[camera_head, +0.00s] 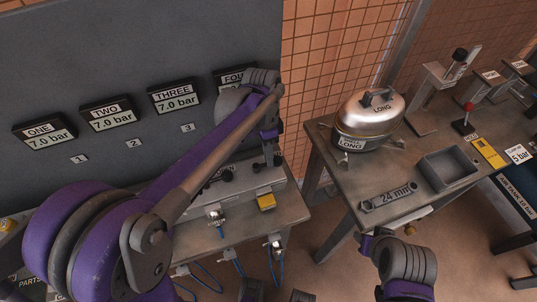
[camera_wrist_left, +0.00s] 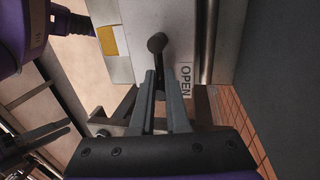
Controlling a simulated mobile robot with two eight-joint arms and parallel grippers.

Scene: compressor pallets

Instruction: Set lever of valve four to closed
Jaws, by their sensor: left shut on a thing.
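My left gripper (camera_head: 272,152) reaches in front of the bench below the gauge display marked FOUR (camera_head: 234,75), which it partly hides. In the left wrist view, my left gripper (camera_wrist_left: 160,80) is shut on a dark lever with a round knob (camera_wrist_left: 157,43). The knob sticks out beyond the fingertips. In the head view the gripper hides most of this lever. Part of my right arm shows at the lower right, with its gripper's fingers unclear.
Displays ONE (camera_head: 45,133), TWO (camera_head: 110,115) and THREE (camera_head: 174,96) read 7.0 bar. Other black knobs (camera_head: 227,173) stand close left of my gripper.

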